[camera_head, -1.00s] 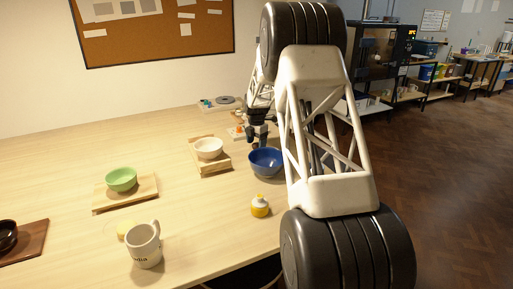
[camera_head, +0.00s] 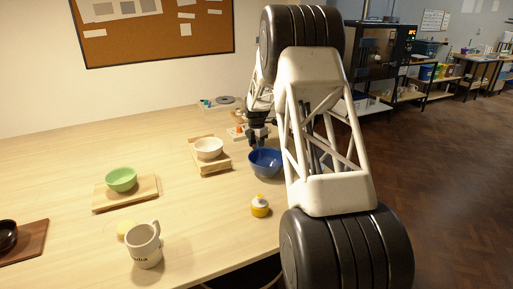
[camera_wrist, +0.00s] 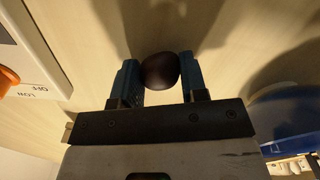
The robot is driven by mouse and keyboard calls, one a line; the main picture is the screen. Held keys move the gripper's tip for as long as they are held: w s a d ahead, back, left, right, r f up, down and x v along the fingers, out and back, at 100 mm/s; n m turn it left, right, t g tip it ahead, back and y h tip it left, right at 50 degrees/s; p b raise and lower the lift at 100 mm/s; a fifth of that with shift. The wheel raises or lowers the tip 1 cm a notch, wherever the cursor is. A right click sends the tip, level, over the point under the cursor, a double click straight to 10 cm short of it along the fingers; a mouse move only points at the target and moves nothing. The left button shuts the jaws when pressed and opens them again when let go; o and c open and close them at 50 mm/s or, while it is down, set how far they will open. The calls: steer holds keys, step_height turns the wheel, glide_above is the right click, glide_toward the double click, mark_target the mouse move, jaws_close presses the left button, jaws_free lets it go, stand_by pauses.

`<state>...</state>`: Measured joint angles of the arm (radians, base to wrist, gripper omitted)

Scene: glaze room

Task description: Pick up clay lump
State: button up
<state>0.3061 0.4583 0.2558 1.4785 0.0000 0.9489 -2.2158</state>
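The clay lump (camera_wrist: 160,71) is a dark brown, rounded piece in the wrist view. It sits between the blue-padded fingertips of my gripper (camera_wrist: 161,84), with a finger against each side and no clear gap. My gripper seems shut on it. Whether the lump touches the table is hard to tell. In the head view my gripper (camera_head: 258,139) is low over the table, just behind the blue bowl, and the lump cannot be made out there.
The blue bowl (camera_head: 265,163) stands close to my gripper; its edge shows in the wrist view (camera_wrist: 290,112). A white bowl on a board (camera_head: 209,149) is to the left. A labelled panel with an orange knob (camera_wrist: 22,75) is close by.

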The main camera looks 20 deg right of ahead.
steer(key=shift+c, duration=1.3)
steer(key=shift+r, duration=0.1)
steer(key=shift+r, duration=4.95)
